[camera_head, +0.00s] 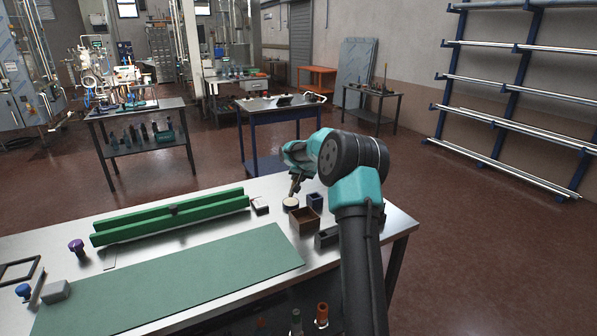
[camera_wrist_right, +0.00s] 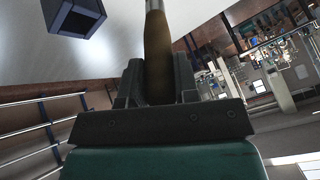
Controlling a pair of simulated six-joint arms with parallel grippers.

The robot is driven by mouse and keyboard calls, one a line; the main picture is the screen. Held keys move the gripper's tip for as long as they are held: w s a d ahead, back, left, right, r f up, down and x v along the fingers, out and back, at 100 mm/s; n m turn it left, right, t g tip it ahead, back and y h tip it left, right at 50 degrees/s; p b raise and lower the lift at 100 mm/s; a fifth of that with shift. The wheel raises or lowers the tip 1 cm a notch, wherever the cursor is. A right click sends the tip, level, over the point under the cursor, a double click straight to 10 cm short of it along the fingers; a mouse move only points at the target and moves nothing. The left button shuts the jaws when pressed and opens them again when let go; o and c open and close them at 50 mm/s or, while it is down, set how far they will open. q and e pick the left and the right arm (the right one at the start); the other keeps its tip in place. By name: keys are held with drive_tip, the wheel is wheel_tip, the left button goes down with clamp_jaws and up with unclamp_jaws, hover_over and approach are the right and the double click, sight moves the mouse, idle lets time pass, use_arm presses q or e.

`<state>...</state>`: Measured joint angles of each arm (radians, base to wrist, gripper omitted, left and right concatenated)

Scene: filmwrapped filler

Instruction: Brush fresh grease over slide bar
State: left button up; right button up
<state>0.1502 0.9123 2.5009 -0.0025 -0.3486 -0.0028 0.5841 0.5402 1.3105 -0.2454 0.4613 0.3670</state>
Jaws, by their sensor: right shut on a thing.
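My right gripper (camera_head: 296,184) is over the right part of the steel bench, just above a small round tin (camera_head: 290,203) with a pale top. In the right wrist view the gripper (camera_wrist_right: 158,80) is shut on a brown wooden handle (camera_wrist_right: 157,45), which looks like the brush's. Its bristles are out of that view, and I cannot tell whether they touch the tin. A long green double rail (camera_head: 170,216), seemingly the slide bar, lies along the back of the bench with a small dark piece at its middle. My left gripper is not in view.
An open brown box (camera_head: 304,222), a dark blue box (camera_head: 314,201) and a dark grey box (camera_head: 327,238) stand close to the tin. A green mat (camera_head: 190,277) covers the front. Purple (camera_head: 76,247) and blue (camera_head: 23,292) knobs stand at the left.

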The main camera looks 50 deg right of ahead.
drive_tip(key=shift+f, duration=0.55)
drive_tip(key=shift+f, duration=0.65)
idle(1.5)
drive_tip(key=shift+r, duration=0.1)
drive_tip(key=shift+r, duration=3.45)
